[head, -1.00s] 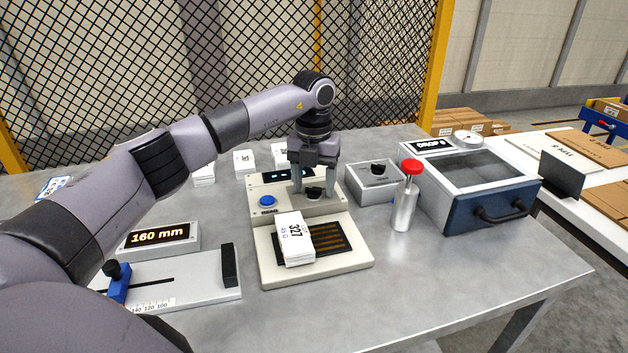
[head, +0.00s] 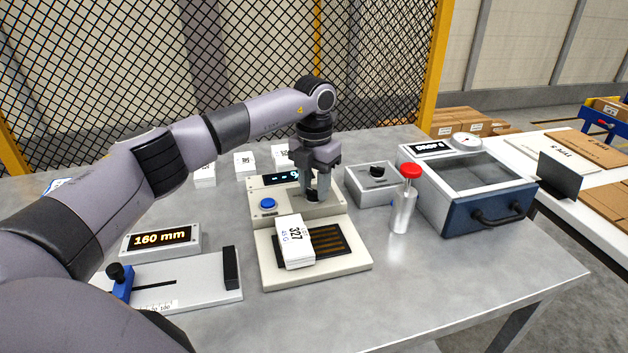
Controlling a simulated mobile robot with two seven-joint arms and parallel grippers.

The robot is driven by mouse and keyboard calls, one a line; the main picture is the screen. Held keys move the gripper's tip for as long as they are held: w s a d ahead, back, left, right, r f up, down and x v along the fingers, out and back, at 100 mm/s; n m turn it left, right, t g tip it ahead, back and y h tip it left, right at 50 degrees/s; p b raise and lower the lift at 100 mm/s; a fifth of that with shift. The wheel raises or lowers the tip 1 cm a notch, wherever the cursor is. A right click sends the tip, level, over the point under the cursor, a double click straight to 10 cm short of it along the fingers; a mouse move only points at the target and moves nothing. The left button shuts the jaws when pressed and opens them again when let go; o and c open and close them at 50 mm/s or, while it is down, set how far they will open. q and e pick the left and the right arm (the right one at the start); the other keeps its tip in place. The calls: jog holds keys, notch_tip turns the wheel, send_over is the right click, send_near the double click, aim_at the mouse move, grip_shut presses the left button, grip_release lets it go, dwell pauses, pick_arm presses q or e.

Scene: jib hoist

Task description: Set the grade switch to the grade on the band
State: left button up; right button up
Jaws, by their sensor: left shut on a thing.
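The cream machine (head: 345,264) stands mid-table with a blue button (head: 268,204), a small dark display (head: 279,179) and a black knob (head: 312,196) on its raised back panel. The display is partly hidden by my gripper. A white banded stack (head: 294,242), printed 327 and what looks like 45 G, lies on the left of the machine's dark slotted plate. My left gripper (head: 317,196) points down from above and is shut on the black knob. My right gripper is not in view.
A grey box with a black knob (head: 377,170) stands right of the machine, then a red-topped bottle (head: 404,205) and a glass-lidded box with a blue front (head: 487,211). A 160 mm display (head: 160,239) and a sliding gauge (head: 190,281) are at left. White stacks stand behind.

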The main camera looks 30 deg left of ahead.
pick_arm(q)
jog(key=m, duration=0.3)
jog(key=shift+r+m+p, duration=0.1)
jog(key=shift+m+p, duration=0.25)
jog(key=shift+m, duration=0.05)
jog(key=shift+d+m, duration=0.1)
jog(key=shift+m, duration=1.9)
jog(key=o, duration=1)
jog(key=shift+o, duration=0.2)
jog(key=shift+r+b, duration=0.35)
jog(key=shift+r, duration=3.2)
